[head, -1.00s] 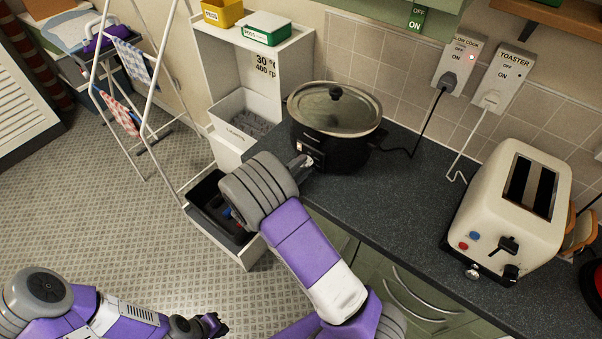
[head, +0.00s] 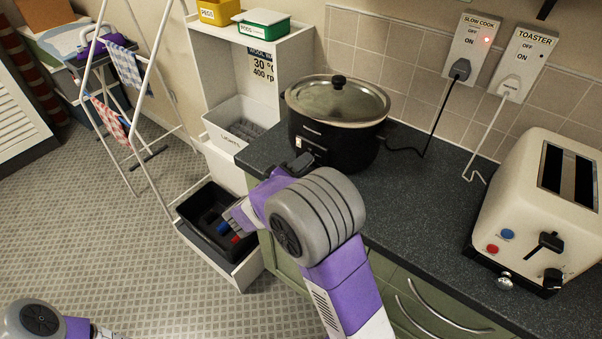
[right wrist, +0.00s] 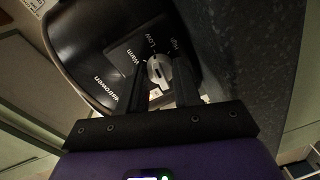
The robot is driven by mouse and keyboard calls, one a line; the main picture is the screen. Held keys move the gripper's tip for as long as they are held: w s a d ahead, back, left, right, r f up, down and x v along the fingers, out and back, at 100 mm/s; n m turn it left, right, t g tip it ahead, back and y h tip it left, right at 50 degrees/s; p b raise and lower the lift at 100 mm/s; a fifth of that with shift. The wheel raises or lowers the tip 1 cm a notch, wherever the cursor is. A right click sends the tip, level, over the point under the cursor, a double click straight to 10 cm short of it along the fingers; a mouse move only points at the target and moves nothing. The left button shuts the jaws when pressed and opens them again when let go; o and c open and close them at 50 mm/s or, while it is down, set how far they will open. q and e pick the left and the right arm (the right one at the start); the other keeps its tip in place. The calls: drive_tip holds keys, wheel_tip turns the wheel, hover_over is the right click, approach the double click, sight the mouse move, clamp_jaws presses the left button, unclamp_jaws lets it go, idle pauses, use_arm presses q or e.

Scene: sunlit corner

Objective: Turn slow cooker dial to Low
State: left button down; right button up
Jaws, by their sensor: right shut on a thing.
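The black slow cooker (head: 335,152) with a glass lid stands on the dark counter, its front towards me. In the right wrist view its silver dial (right wrist: 159,71) sits on a black panel marked Warm, Low and High. My right gripper (right wrist: 160,92) is shut on the dial, one dark finger on each side. The dial's small dark mark seems to face the Low label, but it is too small to be sure. In the head view my right gripper (head: 299,164) is at the cooker's lower front and hides the dial. My left gripper is outside the frame.
A cream toaster (head: 545,205) stands on the counter at right. Two wall switches (head: 475,50) hold plugs; the slow cooker's one has a red light. A white shelf unit (head: 262,90) with an open drawer (head: 215,230) is left of the counter, near my right arm.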

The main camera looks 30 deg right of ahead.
drive_tip(key=shift+m+b, duration=0.3)
idle(0.4)
drive_tip(key=o, duration=1.1)
drive_tip(key=shift+c, duration=0.2)
drive_tip(key=p+v, duration=0.1)
drive_tip(key=v, duration=0.6)
drive_tip(key=shift+a, duration=0.3)
drive_tip(key=shift+s, duration=0.15)
